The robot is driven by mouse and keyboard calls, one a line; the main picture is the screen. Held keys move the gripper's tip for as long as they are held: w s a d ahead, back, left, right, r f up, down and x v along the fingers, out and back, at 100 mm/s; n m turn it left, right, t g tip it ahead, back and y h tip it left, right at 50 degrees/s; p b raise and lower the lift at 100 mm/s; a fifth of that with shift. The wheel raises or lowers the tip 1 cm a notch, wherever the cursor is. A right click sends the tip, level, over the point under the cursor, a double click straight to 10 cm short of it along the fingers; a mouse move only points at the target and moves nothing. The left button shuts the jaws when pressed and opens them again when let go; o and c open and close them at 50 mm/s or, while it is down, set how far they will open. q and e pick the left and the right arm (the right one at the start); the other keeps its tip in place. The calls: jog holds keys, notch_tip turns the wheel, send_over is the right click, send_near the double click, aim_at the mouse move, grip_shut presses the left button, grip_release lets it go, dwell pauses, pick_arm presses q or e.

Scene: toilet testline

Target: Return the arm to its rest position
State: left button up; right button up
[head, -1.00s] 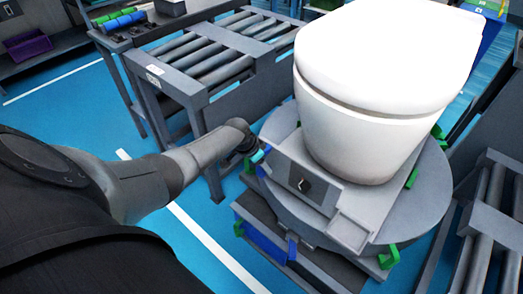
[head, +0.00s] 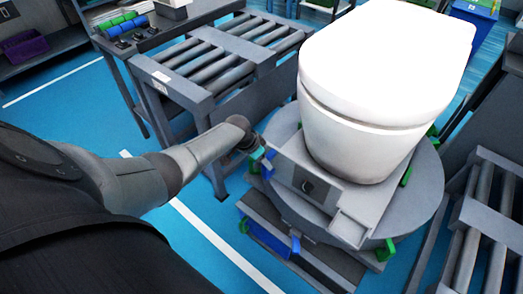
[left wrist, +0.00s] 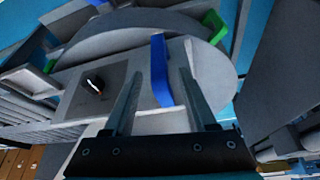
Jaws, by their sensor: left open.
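A white toilet (head: 375,85) stands upright on a grey round turntable (head: 425,205). A grey control box with a dark knob panel (head: 308,187) sits at its near left side. My left arm reaches in from the left, and my left gripper (head: 262,152) is beside the box's left corner. In the left wrist view my left gripper (left wrist: 160,85) has its two fingers apart. A blue lever (left wrist: 161,70) shows between the fingers in that picture; I cannot tell its depth relative to them. The knob (left wrist: 95,84) shows left of the fingers. My right gripper is out of view.
A roller conveyor (head: 225,60) stands behind my left arm. Another roller conveyor (head: 485,225) is at the right edge. Blue floor (head: 180,240) is open at the lower left.

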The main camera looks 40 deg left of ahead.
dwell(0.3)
pick_arm(q)
jog(key=s+d+f+n+g+y, duration=0.1)
jog(key=s+d+f, duration=0.1)
jog(key=s+f, duration=0.65)
jog(key=s+d+f+g, duration=0.1)
jog(key=s+d+f, duration=0.1)
jog(key=s+f, duration=0.6)
jog(key=s+d+f, duration=0.2)
jog(key=s+d, duration=0.1)
jog(key=s, duration=0.6)
jog(key=s+d+f+g, duration=0.1)
jog(key=s+d+f, duration=0.1)
jog(key=s, duration=0.7)
jog(key=s+d+f, duration=0.2)
jog(key=s+d, duration=0.2)
jog(key=s, duration=0.5)
jog(key=shift+d+f, duration=0.2)
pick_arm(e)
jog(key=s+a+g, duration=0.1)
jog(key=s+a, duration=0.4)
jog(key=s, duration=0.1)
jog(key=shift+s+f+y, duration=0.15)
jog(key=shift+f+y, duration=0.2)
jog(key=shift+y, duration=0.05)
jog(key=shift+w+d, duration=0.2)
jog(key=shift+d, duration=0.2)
